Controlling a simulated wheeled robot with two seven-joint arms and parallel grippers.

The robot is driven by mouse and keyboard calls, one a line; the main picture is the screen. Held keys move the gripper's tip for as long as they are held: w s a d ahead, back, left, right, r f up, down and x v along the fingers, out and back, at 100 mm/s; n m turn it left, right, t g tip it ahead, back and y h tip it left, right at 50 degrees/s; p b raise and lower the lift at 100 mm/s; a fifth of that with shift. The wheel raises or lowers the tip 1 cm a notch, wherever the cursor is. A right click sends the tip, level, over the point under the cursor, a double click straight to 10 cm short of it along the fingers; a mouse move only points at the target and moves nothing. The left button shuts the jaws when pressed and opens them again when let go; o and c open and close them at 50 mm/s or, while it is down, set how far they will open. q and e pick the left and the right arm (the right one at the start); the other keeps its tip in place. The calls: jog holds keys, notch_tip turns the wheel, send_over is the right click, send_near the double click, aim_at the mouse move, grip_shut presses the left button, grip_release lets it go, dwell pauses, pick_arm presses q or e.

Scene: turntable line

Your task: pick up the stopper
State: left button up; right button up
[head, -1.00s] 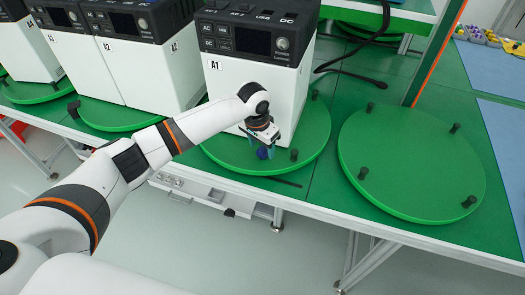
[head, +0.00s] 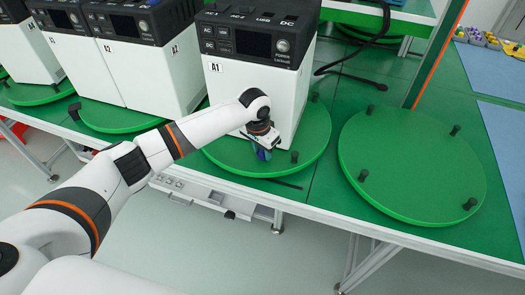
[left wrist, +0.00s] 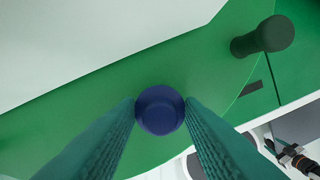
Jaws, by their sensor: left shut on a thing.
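The stopper is a dark blue round-topped piece; in the left wrist view the stopper (left wrist: 160,109) sits between my two teal fingertips, which touch it on both sides. In the head view my left gripper (head: 264,153) is over the front part of the green turntable (head: 235,158), in front of the white unit marked A1 (head: 255,95). The gripper is shut on the stopper, which is mostly hidden by the fingers there. I cannot tell whether the stopper's lower end touches the turntable.
A black peg (head: 294,157) stands on the turntable right of my gripper; a peg (left wrist: 265,37) also shows in the left wrist view. An empty green turntable (head: 405,165) with several pegs lies to the right. A black cable (head: 355,75) lies behind. White units stand left.

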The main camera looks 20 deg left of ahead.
aim_at(262, 151)
pick_arm(q)
jog(key=shift+s+r, duration=0.2)
jog(key=shift+r, duration=0.2)
notch_tip(262, 151, up, 6)
jog(key=shift+r+b, duration=0.25)
jog(key=shift+b, duration=0.2)
jog(key=s+b, duration=0.1)
jog(key=s, duration=1.8)
jog(key=shift+s+a+f, duration=0.2)
jog(key=shift+s+a, duration=0.1)
jog(key=shift+a, duration=0.05)
